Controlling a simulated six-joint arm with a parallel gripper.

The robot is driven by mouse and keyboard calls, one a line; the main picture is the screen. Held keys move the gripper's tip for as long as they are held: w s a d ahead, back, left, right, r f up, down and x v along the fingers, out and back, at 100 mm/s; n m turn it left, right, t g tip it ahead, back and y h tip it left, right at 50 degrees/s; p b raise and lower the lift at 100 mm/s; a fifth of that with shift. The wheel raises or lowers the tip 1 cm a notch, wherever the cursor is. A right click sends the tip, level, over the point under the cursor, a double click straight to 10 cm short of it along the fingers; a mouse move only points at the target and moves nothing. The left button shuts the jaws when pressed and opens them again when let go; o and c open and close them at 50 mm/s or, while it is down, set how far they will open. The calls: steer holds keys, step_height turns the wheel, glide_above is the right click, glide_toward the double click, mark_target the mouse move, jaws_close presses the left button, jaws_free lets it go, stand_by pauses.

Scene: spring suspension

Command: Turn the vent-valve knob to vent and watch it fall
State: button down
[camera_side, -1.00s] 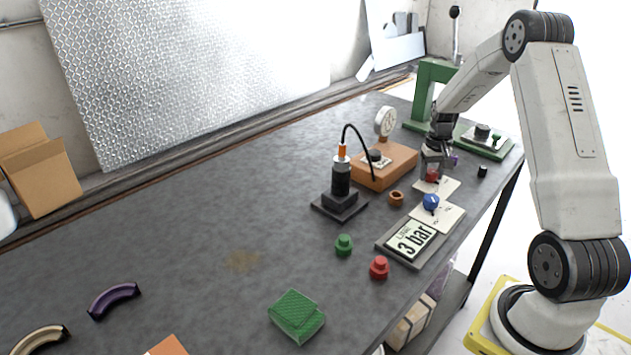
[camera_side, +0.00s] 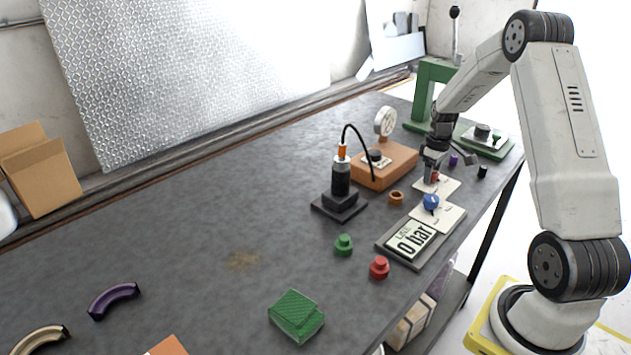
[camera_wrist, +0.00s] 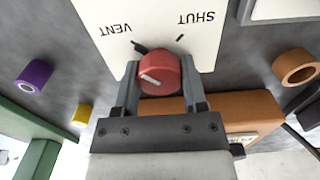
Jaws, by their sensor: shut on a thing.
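The red vent-valve knob (camera_wrist: 160,76) sits on a white plate (camera_wrist: 165,22) marked VENT and SHUT. A white line shows on the knob; I cannot tell which end of it points. My gripper (camera_wrist: 160,88) is shut on the knob, one finger on each side, in the wrist view. In the side view my gripper (camera_side: 434,172) partly covers the red knob (camera_side: 435,178). The display (camera_side: 409,241) reads 0 bar. The black cylinder (camera_side: 341,180) with an orange top stands upright on its dark base.
An orange box (camera_side: 385,167) with a round gauge (camera_side: 385,122) stands left of my gripper, a black hose nearby. A blue knob (camera_side: 431,202) sits in front. The green press (camera_side: 423,95) stands behind.

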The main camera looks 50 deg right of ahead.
stand_by(0.4)
steer(key=shift+c, duration=0.7)
jaws_free()
steer(key=shift+r, duration=3.95)
steer(key=shift+a, duration=0.1)
